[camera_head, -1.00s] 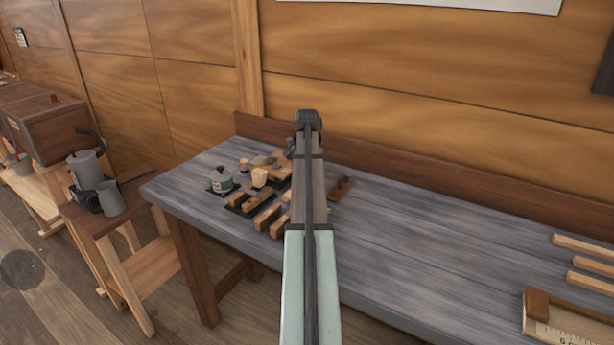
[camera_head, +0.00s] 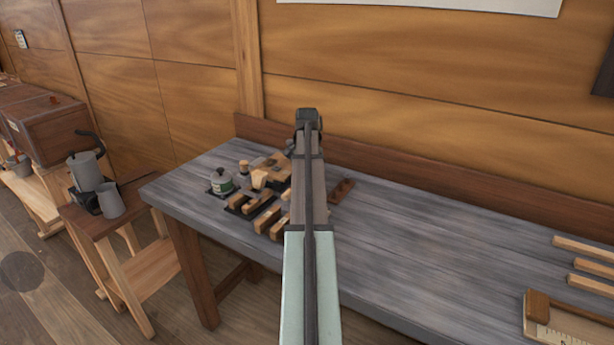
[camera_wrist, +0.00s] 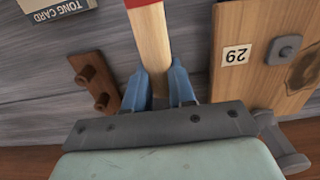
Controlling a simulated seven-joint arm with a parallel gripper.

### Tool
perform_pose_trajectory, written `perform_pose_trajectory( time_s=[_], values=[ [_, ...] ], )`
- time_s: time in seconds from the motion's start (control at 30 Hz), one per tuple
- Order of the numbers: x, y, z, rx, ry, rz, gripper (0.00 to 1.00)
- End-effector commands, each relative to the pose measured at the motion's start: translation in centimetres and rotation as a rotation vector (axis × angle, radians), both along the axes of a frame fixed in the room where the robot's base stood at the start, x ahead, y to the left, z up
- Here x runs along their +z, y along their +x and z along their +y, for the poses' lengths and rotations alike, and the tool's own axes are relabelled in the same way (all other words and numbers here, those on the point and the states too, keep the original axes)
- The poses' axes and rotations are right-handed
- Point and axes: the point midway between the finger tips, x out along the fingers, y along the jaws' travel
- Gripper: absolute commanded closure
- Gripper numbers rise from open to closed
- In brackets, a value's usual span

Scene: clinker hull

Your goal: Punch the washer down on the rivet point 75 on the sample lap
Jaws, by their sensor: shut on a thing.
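My gripper (camera_wrist: 163,88) has blue fingers shut on a pale wooden handle (camera_wrist: 150,38) with a red band at the picture's top edge. The handle's far end is out of view. To the right in the wrist view is a wooden board (camera_wrist: 262,85), which looks like the sample lap. It carries a paper label that looks like 29, possibly upside down, and a grey square plate (camera_wrist: 284,49) with a round boss. I cannot make out a point marked 75. In the head view my arm hides the gripper, and a wooden board (camera_head: 272,172) lies left of it.
A brown block with two pegs (camera_wrist: 95,84) lies left of my fingers. The bench's middle right is clear; wood strips (camera_head: 585,246) lie far right.

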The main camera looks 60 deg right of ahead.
Motion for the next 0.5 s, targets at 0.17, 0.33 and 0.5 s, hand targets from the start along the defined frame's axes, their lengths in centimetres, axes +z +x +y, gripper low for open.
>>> perform_pose_trajectory(
  time_s=[0.17, 0.33, 0.5],
  values=[
    [0.4, 0.0, -0.1, 0.0, -0.001, -0.001, 1.0],
    [1.7, 0.1, -0.1, 0.0, -0.002, -0.001, 1.0],
    [3.2, 0.1, -0.1, 0.0, -0.002, -0.001, 1.0]
  ],
)
